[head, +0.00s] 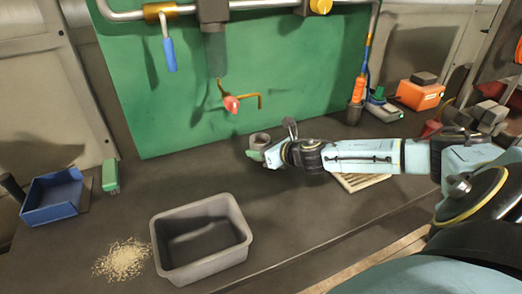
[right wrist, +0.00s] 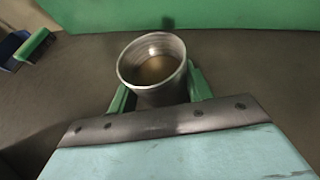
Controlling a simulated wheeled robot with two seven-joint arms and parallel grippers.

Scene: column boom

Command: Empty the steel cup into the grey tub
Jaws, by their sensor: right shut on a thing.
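The steel cup (head: 260,139) is held by my right gripper (head: 258,155) above the bench, behind and to the right of the tub. In the right wrist view the cup (right wrist: 150,72) stands between the green fingers, its open mouth showing. Something brownish shows at its bottom; I cannot tell what or how much. The right gripper (right wrist: 155,92) is shut on the cup. The grey tub (head: 207,267) stands on the front of the bench; its visible inside looks empty. My left gripper is not in view.
A heap of pale grains (head: 123,260) lies on the bench left of the tub. A blue bin (head: 53,195) and a green-backed brush (head: 110,175) are farther left. A slatted pale thing (head: 362,182) lies under my right arm. A red-knobbed fitting (head: 231,103) hangs at the green panel.

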